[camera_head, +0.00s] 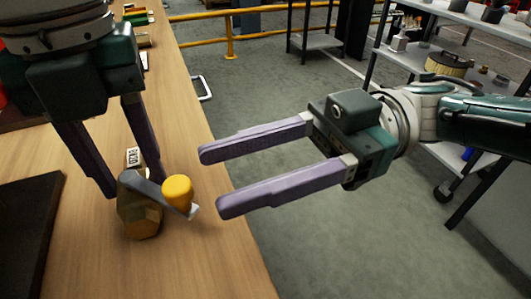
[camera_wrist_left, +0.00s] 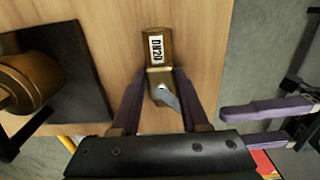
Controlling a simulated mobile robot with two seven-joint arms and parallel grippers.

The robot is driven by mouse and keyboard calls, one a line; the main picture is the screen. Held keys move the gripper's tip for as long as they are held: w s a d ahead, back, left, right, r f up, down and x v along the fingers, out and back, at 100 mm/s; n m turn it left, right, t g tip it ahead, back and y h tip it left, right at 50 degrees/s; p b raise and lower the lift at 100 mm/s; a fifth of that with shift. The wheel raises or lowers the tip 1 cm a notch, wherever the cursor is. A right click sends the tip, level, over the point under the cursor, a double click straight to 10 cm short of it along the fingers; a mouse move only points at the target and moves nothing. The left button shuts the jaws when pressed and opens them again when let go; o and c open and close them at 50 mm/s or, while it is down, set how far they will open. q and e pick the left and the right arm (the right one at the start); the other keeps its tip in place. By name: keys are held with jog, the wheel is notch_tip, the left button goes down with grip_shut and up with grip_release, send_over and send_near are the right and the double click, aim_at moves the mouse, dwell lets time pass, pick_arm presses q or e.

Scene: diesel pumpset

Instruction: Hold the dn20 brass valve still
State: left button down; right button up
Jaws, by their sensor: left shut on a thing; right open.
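The DN20 brass valve (camera_head: 140,217) stands on the wooden bench near its right edge, with a "DN20" label on its far part. In the left wrist view the valve (camera_wrist_left: 157,78) sits between my left fingers. My left gripper (camera_head: 132,188) points down and is shut on the valve, one finger on each side; the contact is partly hidden. My right gripper (camera_head: 210,181) is open and empty, right of the knob, its fingers pointing left toward it without touching.
The wooden bench (camera_head: 200,255) has a dark plate (camera_head: 30,225) at its left, with a brass-coloured round part (camera_wrist_left: 28,80) on it in the left wrist view. A metal shelf (camera_head: 425,60) and yellow railing (camera_head: 230,40) stand beyond grey floor. Bench in front of the valve is clear.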

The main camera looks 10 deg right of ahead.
jog(key=shift+v, duration=1.2)
jog(key=shift+c, duration=0.4)
